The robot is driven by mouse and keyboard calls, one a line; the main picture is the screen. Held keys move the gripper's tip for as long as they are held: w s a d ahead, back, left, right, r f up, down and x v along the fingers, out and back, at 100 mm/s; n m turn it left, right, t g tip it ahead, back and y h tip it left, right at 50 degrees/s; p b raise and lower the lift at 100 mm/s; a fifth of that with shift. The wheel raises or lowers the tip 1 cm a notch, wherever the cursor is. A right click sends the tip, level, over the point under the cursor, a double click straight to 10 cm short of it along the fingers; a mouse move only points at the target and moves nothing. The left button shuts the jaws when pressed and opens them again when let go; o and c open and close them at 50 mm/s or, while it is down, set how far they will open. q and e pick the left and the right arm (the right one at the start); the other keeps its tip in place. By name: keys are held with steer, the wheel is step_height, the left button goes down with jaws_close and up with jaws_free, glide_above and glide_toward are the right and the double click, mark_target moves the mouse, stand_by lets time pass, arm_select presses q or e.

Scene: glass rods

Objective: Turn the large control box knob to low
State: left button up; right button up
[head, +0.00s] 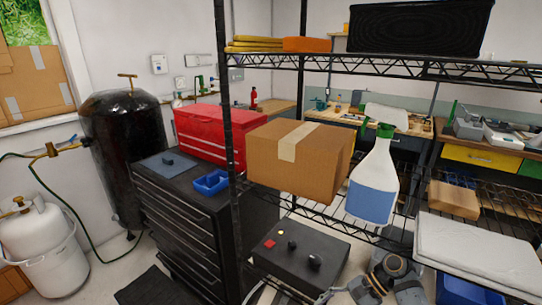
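The large control box (283,258) is a dark box with a sloping top, on a lower level of the black wire shelf. Its top carries a red square (269,244), a small pale yellow light or button (280,232) and two black knobs. One knob (315,263) is larger and sits nearer the front; the other (293,245) is smaller. The markings are too small to read, so I cannot tell the knob settings. A smaller grey-blue panel with a black knob (168,160) lies on the black tool cabinet.
A shelf post (232,150) stands left of the box. Above the box are a cardboard carton (300,160) and a spray bottle (374,180). The tool cabinet (180,225) stands left.

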steer(key=s+d+f+n+t+h, duration=0.25)
steer(key=s+f+n+h, duration=0.4)
steer(key=s, duration=0.35)
steer(key=s+d+r+n+t+h, duration=0.3)
steer(key=s+d+r+n+h, duration=0.1)
steer(key=s+d+r+n, duration=0.15)
steer(key=s+d+f+g, duration=0.1)
steer(key=s+f, duration=0.1)
steer(key=f, duration=1.1)
steer(key=s+d+f+g, duration=0.1)
steer(key=d+f, duration=0.1)
steer(key=f, duration=1.2)
arm_select(q)
steer(key=shift+s+r+p, duration=0.2)
steer(key=shift+s+p, duration=0.05)
steer(key=shift+s, duration=0.3)
steer(key=shift+s+r+p, duration=0.2)
steer(key=shift+s, duration=0.35)
arm_select(e)
steer(key=s+d+f, duration=0.1)
steer(key=s+f, duration=1.4)
steer(key=s, duration=0.3)
steer(key=shift+s, duration=0.3)
arm_select(q)
steer(key=shift+c, duration=0.3)
arm_select(e)
steer(key=shift+f+g, duration=0.1)
steer(key=shift+g, duration=0.15)
